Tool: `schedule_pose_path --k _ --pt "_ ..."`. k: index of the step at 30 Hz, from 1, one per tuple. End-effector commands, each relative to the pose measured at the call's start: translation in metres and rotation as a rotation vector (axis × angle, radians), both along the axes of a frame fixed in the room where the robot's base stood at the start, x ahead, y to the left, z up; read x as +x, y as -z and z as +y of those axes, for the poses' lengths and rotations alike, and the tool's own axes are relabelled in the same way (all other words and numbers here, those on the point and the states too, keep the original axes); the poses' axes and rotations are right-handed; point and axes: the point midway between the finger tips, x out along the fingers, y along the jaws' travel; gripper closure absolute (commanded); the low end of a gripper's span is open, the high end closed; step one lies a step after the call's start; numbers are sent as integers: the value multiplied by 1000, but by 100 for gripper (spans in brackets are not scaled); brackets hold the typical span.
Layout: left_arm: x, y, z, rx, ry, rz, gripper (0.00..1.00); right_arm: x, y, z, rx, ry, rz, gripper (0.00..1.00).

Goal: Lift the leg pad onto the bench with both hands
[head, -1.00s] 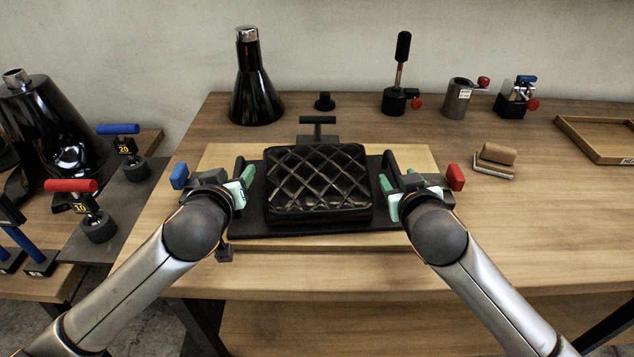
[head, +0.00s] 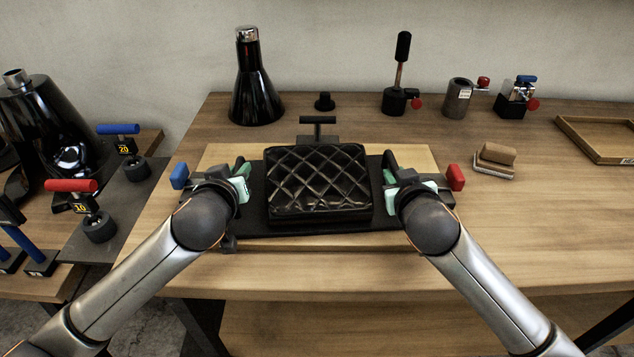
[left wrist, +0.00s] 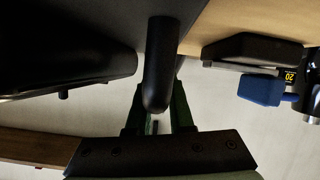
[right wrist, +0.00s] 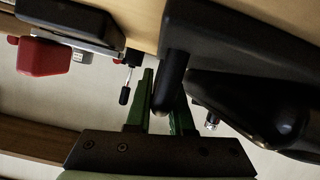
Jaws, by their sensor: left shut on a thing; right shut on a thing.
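The leg pad (head: 318,182) is black, quilted and shiny, on a dark base plate (head: 255,208) with a handle at each side. It is over a pale wooden board on the bench (head: 420,270); I cannot tell whether its underside touches. My left gripper (head: 242,182) is shut on the left handle, a black bar that shows between the fingers in the left wrist view (left wrist: 160,70). My right gripper (head: 391,180) is shut on the right handle, which shows between the fingers in the right wrist view (right wrist: 172,80). The fingers partly hide both handles.
A blue-handled clamp (head: 179,176) and a red-handled clamp (head: 455,177) flank the pad. A black T-handle (head: 318,122) stands behind it. A dark flask (head: 255,90), metal tools and a tray (head: 590,150) are further back. The bench front is clear.

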Motion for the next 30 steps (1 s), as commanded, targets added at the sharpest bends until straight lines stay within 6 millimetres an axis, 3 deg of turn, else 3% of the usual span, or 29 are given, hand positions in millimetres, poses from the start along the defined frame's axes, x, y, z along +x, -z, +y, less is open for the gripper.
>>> schedule_pose_path --k 3,30 --pt "0 0 0 0 0 0 100 0 0 0 0 0 0 100" --pt "0 0 0 0 0 1 100 0 0 0 -1 1 1 100"
